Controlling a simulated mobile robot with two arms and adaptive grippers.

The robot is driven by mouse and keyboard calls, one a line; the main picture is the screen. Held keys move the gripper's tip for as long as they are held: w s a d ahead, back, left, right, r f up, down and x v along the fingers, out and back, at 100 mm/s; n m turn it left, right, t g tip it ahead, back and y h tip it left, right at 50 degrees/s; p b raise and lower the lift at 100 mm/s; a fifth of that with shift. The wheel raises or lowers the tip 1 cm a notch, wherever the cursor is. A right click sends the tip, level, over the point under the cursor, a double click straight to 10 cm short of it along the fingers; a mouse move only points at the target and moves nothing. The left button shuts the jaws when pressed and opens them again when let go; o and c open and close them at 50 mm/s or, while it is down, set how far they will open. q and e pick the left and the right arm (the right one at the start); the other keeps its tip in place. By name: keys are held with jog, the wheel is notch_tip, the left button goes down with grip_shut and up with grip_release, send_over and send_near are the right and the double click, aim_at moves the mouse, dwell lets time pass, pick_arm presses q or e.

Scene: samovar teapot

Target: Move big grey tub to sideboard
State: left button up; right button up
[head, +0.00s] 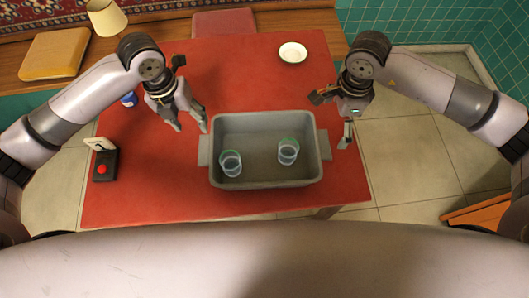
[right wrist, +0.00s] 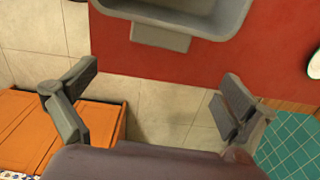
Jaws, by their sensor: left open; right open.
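The big grey tub (head: 265,178) stands on the red table (head: 140,195), near its front edge, with a handle on its left and right sides. Two clear glasses, a left one (head: 231,163) and a right one (head: 288,151), stand inside it. My left gripper (head: 190,127) is open and empty, just beyond the tub's left handle. My right gripper (head: 346,134) is open and empty, to the right of the tub's right handle. In the right wrist view, the tub (right wrist: 175,14) shows at the top, ahead of the open fingers (right wrist: 150,100) and apart from them.
A small white bowl (head: 293,52) sits at the table's back right. A black box with a red button (head: 104,166) and a blue item (head: 129,99) are on the left. A wooden bench with a yellow cushion (head: 54,53) and a lamp (head: 106,17) is behind. An orange crate (head: 480,216) is at right.

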aim_at(206, 144)
pick_arm(q)
jog(key=f, duration=0.4)
jog(key=d+f, duration=0.1)
jog(key=f, duration=0.8)
jog(key=shift+d+f, duration=0.2)
jog(key=shift+d, duration=0.1)
pick_arm(e)
notch_tip(206, 144, down, 14)
jog(key=shift+r, duration=0.25)
pick_arm(q)
jog(key=shift+c, duration=0.2)
jog(key=c, duration=1.1)
pick_arm(e)
jog(key=c, duration=1.1)
pick_arm(q)
grip_shut()
pick_arm(e)
jog(key=c, duration=0.4)
pick_arm(q)
jog(key=shift+w+r, duration=0.1)
pick_arm(e)
jog(key=shift+r, duration=0.1)
jog(key=shift+c, duration=0.2)
